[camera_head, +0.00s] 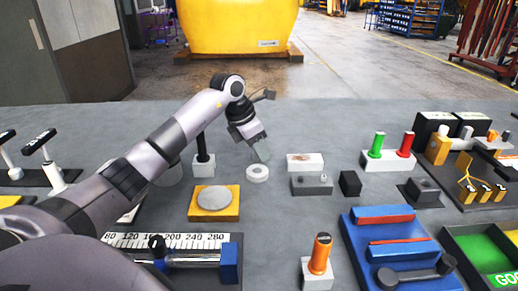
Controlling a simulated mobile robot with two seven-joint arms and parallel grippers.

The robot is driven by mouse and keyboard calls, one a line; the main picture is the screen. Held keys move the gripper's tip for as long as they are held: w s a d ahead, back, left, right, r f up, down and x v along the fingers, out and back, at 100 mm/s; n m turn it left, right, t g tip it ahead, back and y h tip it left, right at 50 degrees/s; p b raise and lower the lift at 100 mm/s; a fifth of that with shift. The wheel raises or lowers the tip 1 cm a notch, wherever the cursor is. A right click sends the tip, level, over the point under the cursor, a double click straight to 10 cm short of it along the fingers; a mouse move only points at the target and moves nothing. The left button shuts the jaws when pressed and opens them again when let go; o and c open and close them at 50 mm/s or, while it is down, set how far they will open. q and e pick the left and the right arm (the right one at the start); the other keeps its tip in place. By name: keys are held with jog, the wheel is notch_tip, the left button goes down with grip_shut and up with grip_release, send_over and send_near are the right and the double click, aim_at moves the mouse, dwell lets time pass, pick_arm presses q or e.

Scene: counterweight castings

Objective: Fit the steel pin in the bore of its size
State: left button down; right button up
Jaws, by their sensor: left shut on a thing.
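My left gripper (261,151) reaches in from the left and points down over the middle of the table. It is shut on a small grey thing that looks like the steel pin; the fingers mostly hide it. Just below it stands a short pale round casting (257,178) with a bore in its top. I cannot tell whether the held thing touches it. To the right are a pale block (305,162), a grey block (311,187) with a small dark mark, and a black block (350,184). My right gripper is not in view.
A yellow plate with a grey disc (213,197) lies left of the casting. An orange-handled plug stands in a white block (317,276) in front. Bare table lies behind the casting.

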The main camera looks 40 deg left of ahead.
pick_arm(q)
jog(key=c, duration=0.9)
grip_release()
jog(key=shift+f, duration=0.15)
jog(key=shift+c, duration=0.2)
